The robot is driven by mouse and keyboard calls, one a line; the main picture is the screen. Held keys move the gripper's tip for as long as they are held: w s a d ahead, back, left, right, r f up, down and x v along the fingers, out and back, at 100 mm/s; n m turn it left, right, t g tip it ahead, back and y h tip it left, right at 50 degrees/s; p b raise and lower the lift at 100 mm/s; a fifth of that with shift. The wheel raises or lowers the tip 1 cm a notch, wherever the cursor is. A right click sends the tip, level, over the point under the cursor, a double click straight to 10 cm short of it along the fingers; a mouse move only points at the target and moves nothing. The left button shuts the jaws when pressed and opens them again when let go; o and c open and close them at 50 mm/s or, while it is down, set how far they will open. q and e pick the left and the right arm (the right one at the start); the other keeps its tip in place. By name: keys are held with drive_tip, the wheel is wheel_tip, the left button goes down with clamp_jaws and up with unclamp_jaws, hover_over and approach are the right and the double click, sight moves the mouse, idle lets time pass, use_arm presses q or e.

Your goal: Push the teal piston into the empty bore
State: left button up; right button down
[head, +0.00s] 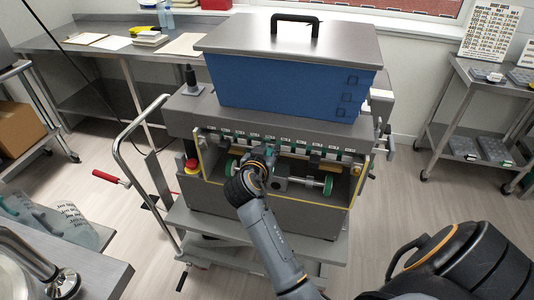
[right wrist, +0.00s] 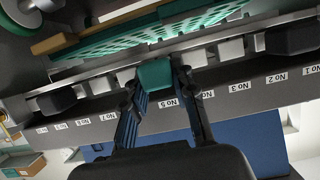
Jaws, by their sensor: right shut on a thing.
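The teal piston (right wrist: 157,74) shows in the right wrist view as a small teal block in the row along the machine's manifold. My right gripper (right wrist: 155,86) is shut on it, with one finger on each side. In the head view my right gripper (head: 264,158) reaches into the open front of the depositor, and hides the piston and the spot behind it. I cannot make out the empty bore or how deep the piston sits. My left gripper is not in view.
White blocks (right wrist: 231,49) flank the piston, above a strip of numbered labels (right wrist: 238,87). A green perforated belt (right wrist: 150,36) runs close by. The blue hopper (head: 285,88) stands above.

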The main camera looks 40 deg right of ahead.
drive_tip(key=c, duration=1)
unclamp_jaws()
drive_tip(key=shift+s+a, duration=0.1)
